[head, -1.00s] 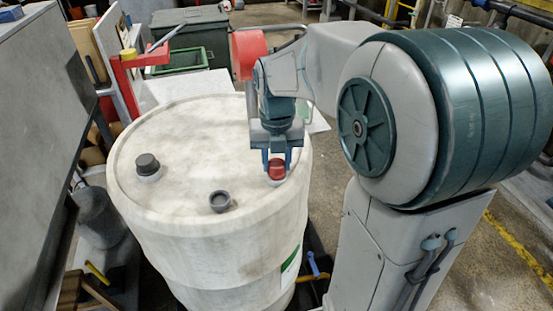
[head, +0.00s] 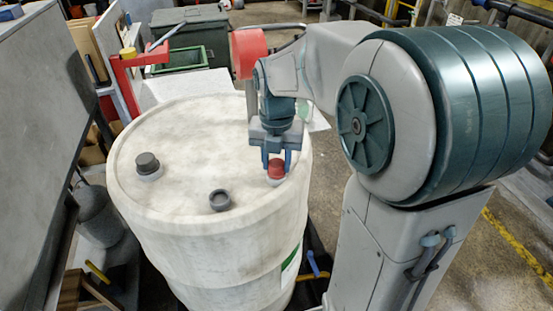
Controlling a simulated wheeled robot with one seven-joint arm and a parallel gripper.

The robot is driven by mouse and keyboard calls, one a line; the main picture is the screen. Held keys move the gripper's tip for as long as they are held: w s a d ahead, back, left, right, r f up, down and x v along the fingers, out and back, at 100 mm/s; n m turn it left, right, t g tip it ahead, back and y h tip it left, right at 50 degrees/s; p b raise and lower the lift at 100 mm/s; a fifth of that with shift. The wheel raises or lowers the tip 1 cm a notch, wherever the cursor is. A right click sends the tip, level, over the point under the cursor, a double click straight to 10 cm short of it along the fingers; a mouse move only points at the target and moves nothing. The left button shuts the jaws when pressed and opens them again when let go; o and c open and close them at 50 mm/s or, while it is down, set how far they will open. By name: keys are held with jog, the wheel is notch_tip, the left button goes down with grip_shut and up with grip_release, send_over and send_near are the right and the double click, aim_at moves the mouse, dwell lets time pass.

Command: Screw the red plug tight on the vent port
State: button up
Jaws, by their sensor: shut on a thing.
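The red plug (head: 276,169) sits upright on the vent port at the right side of the white drum's top (head: 190,205). The port's pale collar (head: 276,182) shows just below the plug, and its threads are hidden. My gripper (head: 276,160) points down from above and is shut on the red plug, with one blue finger on its left and one on its right. The join between plug and port is too small to judge how tight it is.
A dark grey cap (head: 147,163) on a port stands at the drum's left. A red bracket (head: 130,75) rises behind the drum at the left. A grey panel (head: 40,150) flanks the left side.

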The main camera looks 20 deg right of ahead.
jog(key=shift+m, duration=1.2)
jog(key=shift+m, duration=0.9)
jog(key=m, duration=0.3)
jog(key=shift+m, duration=1)
jog(key=m, duration=0.3)
jog(key=shift+m+p, duration=0.3)
